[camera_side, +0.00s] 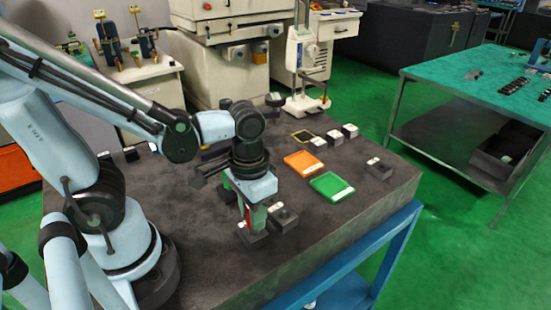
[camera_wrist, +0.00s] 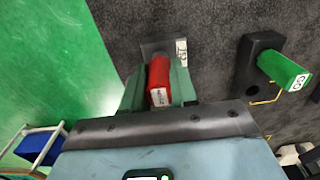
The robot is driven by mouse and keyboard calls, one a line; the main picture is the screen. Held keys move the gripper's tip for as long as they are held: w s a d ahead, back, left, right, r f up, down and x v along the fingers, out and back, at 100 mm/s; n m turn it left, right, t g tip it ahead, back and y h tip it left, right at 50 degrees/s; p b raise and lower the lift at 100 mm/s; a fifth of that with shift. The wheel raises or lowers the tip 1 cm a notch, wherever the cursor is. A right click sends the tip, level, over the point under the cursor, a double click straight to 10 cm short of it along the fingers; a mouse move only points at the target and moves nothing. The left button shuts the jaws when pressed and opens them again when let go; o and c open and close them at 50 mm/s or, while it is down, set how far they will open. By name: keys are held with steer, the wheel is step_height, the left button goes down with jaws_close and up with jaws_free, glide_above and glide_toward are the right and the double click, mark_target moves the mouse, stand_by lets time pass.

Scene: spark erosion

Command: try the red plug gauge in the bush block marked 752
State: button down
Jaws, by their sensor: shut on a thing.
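The red plug gauge (camera_wrist: 158,75) is held upright between the green fingers of my gripper (camera_wrist: 160,88), which is shut on it. It has a white label on its near end. In the side view my gripper (camera_side: 254,209) points down with the red gauge (camera_side: 257,217) between its fingers, low over a dark bush block (camera_side: 253,238). Whether the gauge's lower end is in a bore is hidden. In the wrist view a dark block (camera_wrist: 154,47) shows just beyond the gauge, with a white label I cannot read surely. Another labelled dark block (camera_side: 286,219) stands close to the right.
A green gauge marked GO (camera_wrist: 285,70) stands in a dark block (camera_wrist: 248,65) to the right. Orange (camera_side: 303,163) and green (camera_side: 332,186) cards lie on the dark table, with several small blocks behind. A lone block (camera_side: 379,169) sits at right. The front table area is clear.

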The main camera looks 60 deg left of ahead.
steer(key=shift+r, duration=0.15)
steer(key=shift+r, duration=2.35)
